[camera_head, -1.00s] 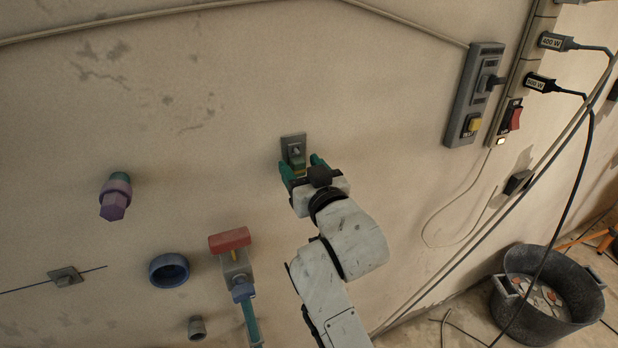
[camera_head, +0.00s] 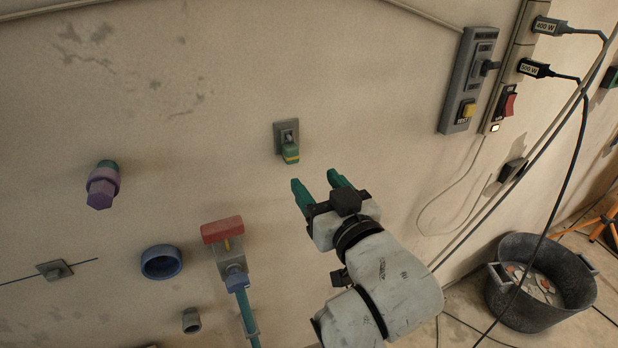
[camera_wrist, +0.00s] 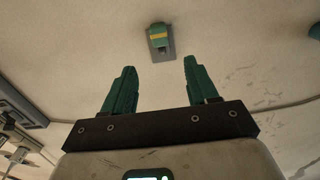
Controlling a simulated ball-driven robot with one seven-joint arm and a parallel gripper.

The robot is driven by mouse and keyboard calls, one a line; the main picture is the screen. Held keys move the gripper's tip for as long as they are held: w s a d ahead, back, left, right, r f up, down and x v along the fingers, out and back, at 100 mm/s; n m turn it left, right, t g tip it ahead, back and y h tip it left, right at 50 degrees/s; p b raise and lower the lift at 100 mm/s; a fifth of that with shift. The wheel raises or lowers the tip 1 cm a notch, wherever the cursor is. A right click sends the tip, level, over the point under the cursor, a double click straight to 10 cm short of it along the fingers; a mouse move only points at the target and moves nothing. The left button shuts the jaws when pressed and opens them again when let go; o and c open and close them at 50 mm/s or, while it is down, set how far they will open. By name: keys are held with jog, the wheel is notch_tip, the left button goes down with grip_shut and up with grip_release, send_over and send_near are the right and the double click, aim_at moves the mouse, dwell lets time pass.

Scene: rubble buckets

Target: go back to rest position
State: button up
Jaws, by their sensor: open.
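My gripper (camera_head: 322,186) has two green fingers spread apart with nothing between them. It is in front of the wall, below and to the right of a small grey wall plate (camera_head: 286,133) with a green and yellow knob (camera_head: 290,154). The gripper is clear of the knob. In the wrist view the fingers (camera_wrist: 156,85) stand apart, and the knob (camera_wrist: 158,36) shows beyond them on its plate, between and past the fingertips.
A red-topped fixture with a blue pipe (camera_head: 222,230), a blue ring (camera_head: 161,262) and a purple fitting (camera_head: 102,185) are on the wall at left. A switch box (camera_head: 468,80) and plugged-in cables are at right. A dark bucket (camera_head: 535,285) stands on the floor.

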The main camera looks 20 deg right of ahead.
jog(key=s+d+f+g, duration=0.2)
jog(key=s+f+g, duration=0.15)
jog(key=f, duration=0.35)
jog(key=s+d+f+g+h, duration=0.15)
jog(key=s+f, duration=0.25)
jog(key=f, duration=0.4)
jog(key=s+d+f+g+y, duration=0.1)
jog(key=s+d+f+g, duration=0.25)
jog(key=f, duration=0.35)
jog(key=s+f+g, duration=0.4)
jog(key=s+f, duration=0.1)
jog(key=s, duration=0.4)
jog(key=s+f+g, duration=0.4)
jog(key=s+f, duration=0.2)
jog(key=s, duration=0.3)
jog(key=shift+s+d+f, duration=0.3)
jog(key=shift+d, duration=0.1)
